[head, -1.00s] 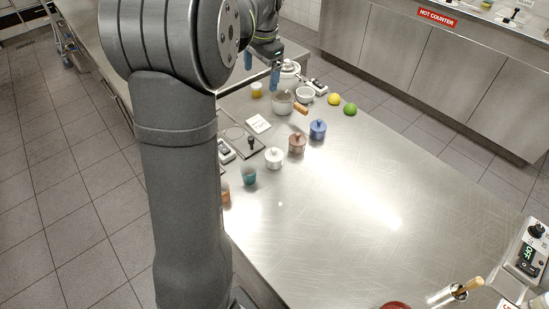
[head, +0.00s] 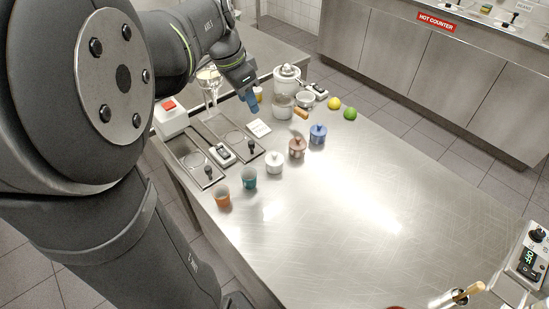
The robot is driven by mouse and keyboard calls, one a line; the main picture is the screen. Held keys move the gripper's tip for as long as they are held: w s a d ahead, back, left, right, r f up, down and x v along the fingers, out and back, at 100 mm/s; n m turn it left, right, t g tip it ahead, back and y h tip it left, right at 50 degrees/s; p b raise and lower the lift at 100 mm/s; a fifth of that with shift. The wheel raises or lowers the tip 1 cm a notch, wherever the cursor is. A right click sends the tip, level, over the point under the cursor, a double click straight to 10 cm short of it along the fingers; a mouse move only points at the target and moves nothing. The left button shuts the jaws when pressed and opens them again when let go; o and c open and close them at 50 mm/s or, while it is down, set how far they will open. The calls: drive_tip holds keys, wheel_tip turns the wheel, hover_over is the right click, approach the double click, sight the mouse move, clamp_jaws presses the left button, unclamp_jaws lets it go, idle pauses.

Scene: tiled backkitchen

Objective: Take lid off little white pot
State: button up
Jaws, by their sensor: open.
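The little white pot (head: 274,166) stands upright on the steel table, with its knobbed lid (head: 274,157) on top. A brown lidded pot (head: 297,149) and a blue lidded pot (head: 318,136) stand in a row up and to the right of it. My gripper (head: 253,103) has blue fingertips and is open. It hangs above the far part of the table, well apart from the white pot, and nothing shows between its fingers.
Behind are a white label card (head: 259,128), a saucepan (head: 283,109), a white bowl (head: 305,100), a lemon (head: 334,103) and a lime (head: 350,113). The table's right side is mostly clear.

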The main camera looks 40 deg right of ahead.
drive_tip(key=s+a+h, duration=0.2)
drive_tip(key=s+a, duration=0.2)
approach(274, 153)
drive_tip(key=shift+m+g, duration=0.3)
drive_tip(key=x, duration=0.9)
drive_tip(key=shift+w, duration=0.2)
drive_tip(key=shift+c, duration=0.2)
drive_tip(key=shift+a+r, duration=0.1)
clamp_jaws()
